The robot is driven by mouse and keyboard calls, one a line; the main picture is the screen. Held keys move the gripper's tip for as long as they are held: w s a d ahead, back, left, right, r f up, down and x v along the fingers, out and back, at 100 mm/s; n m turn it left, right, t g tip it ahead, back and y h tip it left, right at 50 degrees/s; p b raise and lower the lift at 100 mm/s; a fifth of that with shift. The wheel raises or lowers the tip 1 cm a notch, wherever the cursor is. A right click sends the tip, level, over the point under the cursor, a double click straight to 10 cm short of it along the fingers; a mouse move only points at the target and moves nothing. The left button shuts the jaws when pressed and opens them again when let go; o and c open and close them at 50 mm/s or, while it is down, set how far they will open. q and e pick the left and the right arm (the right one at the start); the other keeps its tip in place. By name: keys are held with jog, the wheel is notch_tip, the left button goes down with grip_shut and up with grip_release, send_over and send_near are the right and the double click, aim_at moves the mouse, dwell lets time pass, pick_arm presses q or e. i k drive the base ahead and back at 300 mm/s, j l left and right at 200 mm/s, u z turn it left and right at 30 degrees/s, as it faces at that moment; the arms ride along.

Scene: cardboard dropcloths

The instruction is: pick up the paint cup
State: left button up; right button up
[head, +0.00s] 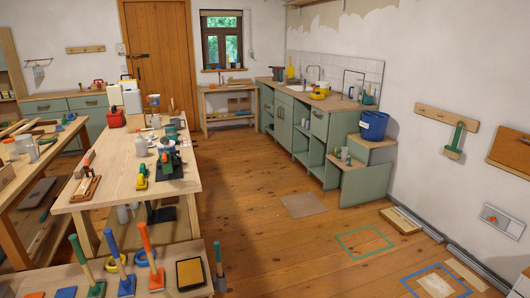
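Several cup-like containers stand on the long wooden workbench (118,187) left of centre. A pale grey one (141,146) stands near the middle of its top. A dark teal one (170,132) stands to its right, near the bench's right edge. A white one (155,121) is close behind. They are small here, and I cannot tell which is the paint cup. Neither of my grippers shows in the head view.
A nearer bench at the bottom left holds upright-handled tools and a yellow-topped tray (190,272). Green cabinets (283,122) line the back right, with a blue bucket (373,125) at their near end. Open wooden floor (262,220) lies between; a flat board (303,205) rests on it.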

aim_at(178, 124)
jog(key=i+l+z, duration=0.35)
jog(key=i, duration=0.45)
jog(key=i+z, duration=0.3)
jog(key=i, duration=0.5)
jog(key=i+j+u, duration=0.15)
jog(key=i+u, duration=0.2)
jog(key=i, duration=0.2)
jog(key=i+u, duration=0.3)
jog(key=i, duration=0.2)
jog(key=i+l+u, duration=0.2)
jog(key=i+u, duration=0.15)
jog(key=i, duration=0.2)
jog(key=i+l+u, duration=0.35)
jog(key=i, duration=0.15)
jog(key=i+j, duration=0.05)
